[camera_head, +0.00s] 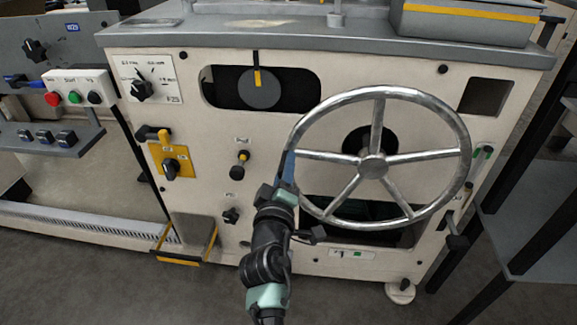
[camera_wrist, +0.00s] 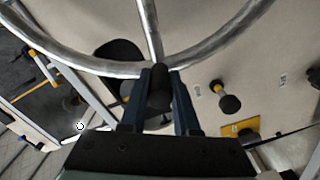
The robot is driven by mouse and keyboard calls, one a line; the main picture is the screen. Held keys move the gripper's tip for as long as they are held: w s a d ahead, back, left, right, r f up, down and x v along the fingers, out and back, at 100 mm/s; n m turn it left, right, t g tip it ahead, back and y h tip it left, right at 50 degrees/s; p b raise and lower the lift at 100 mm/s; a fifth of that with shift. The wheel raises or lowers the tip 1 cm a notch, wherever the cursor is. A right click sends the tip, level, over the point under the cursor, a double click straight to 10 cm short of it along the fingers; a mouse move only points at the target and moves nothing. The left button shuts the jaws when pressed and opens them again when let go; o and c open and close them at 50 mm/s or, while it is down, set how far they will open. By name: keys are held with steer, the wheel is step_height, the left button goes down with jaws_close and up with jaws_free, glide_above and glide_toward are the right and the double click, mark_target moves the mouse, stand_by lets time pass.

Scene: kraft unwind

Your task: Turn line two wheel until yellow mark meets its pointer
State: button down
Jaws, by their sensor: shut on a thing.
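The large metal spoked wheel (camera_head: 373,166) is on the front of a cream machine cabinet. Above its left side, a grey disc (camera_head: 262,95) shows in a dark slot. A short yellow mark (camera_head: 258,78) is at the top of the disc, directly under a thin black pointer (camera_head: 255,58) and lined up with it. My gripper (camera_head: 289,168) is at the left part of the wheel's rim. In the wrist view my gripper (camera_wrist: 160,80) is shut on a dark handle (camera_wrist: 159,92) at the wheel rim (camera_wrist: 110,66). The handle is hidden in the head view.
Left of the wheel are a dial (camera_head: 142,90), a yellow-plated switch (camera_head: 171,168) and a black knob (camera_head: 240,160). A red button (camera_head: 52,99) is on a box further left. A grey shelf stand (camera_head: 540,225) is close on the right. Floor shows in front.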

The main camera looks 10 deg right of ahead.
steer(key=shift+f, duration=0.2)
steer(key=c, duration=0.6)
jaws_free()
steer(key=shift+c, duration=0.2)
steer(key=p+v, duration=0.1)
steer(key=v, duration=1.2)
steer(key=shift+r, duration=0.1)
